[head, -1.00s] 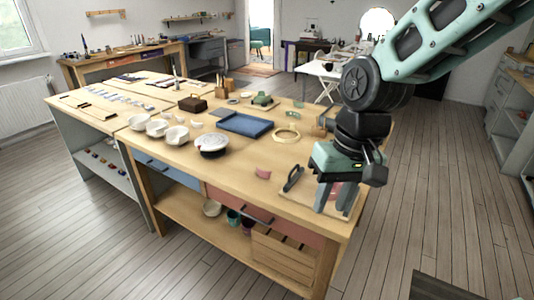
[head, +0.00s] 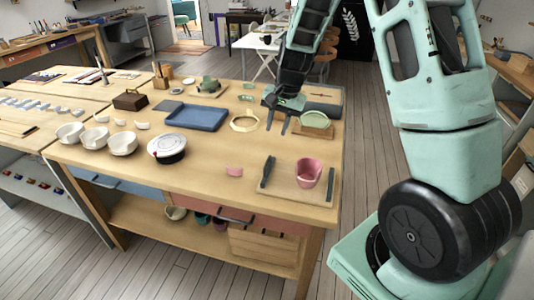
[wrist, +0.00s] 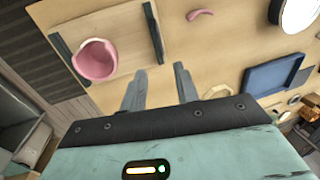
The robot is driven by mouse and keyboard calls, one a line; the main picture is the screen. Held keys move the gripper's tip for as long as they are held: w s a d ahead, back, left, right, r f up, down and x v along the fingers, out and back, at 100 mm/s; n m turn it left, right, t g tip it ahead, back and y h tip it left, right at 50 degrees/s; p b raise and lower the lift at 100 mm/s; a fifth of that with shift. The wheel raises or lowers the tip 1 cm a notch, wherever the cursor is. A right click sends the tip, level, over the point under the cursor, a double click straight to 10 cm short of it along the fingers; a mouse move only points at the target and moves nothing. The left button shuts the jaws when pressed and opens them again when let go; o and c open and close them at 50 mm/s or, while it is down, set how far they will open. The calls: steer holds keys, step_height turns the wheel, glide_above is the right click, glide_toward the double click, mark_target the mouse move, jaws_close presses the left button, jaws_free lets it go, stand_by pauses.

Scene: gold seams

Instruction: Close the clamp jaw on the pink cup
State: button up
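The pink cup (head: 308,173) stands on a wooden clamp board (head: 290,195) at the table's front right corner. One dark clamp bar (head: 266,172) stands left of the cup with a clear gap; the other dark bar (head: 330,182) is close at its right side. In the wrist view, the cup (wrist: 95,62) sits close to one bar (wrist: 66,58) and well apart from the other bar (wrist: 153,32). Whether the cup touches the near bar I cannot tell. My gripper (head: 277,125) is open and empty, behind the board; its spread fingers also show in the wrist view (wrist: 160,85).
A pink shard (head: 233,172) lies left of the board. A gold ring (head: 244,121), a blue tray (head: 197,117), a round white-topped container (head: 167,148) and several white bowls (head: 122,143) stand on the table. The table before the ring is mostly clear.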

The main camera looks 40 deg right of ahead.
mark_target(268, 160)
steer(key=f, duration=0.3)
steer(key=w+a+f, duration=0.1)
steer(key=f, duration=0.3)
steer(key=f+p, duration=0.1)
steer(key=f, duration=0.3)
steer(key=shift+w+a+f, duration=0.2)
steer(key=shift+w+f, duration=0.05)
steer(key=shift+w, duration=0.15)
jaws_close()
